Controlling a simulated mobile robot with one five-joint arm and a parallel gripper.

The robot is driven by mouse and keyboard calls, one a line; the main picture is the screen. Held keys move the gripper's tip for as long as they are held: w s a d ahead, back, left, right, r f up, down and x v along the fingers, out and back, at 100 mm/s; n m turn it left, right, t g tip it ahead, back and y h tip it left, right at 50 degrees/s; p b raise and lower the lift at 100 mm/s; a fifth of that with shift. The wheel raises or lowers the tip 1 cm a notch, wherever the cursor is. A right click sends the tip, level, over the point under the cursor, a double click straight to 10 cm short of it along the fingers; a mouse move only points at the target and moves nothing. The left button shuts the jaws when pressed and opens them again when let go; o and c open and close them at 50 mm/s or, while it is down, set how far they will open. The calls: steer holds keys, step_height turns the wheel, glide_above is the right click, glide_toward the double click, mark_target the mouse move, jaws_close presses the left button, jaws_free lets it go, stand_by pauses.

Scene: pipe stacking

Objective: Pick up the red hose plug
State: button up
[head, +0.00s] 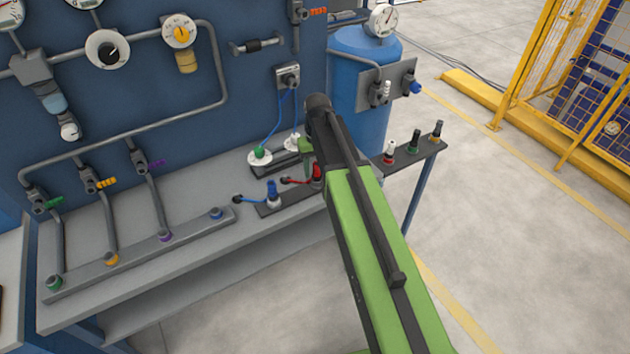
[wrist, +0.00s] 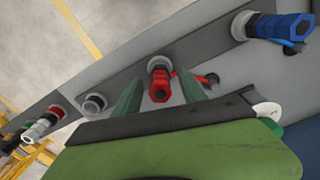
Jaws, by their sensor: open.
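The red hose plug (wrist: 159,84) stands on a dark strip in the wrist view, with a red hose running from it to a socket beside it. My gripper (wrist: 155,92) is open, with one green finger on each side of the plug. No contact between fingers and plug can be made out. In the head view the red plug (head: 317,173) shows beside the end of my green arm, partly hidden by it. One green finger of my gripper (head: 306,146) shows there, close to the plug.
A blue hose plug (head: 272,191) stands to the left on the same strip, and also shows in the wrist view (wrist: 280,27). A side shelf (head: 404,160) on the right holds several plugs. A blue tank (head: 358,80) stands behind my arm.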

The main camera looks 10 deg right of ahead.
steer(key=shift+r, duration=0.15)
steer(key=shift+c, duration=0.4)
jaws_close()
stand_by(0.8)
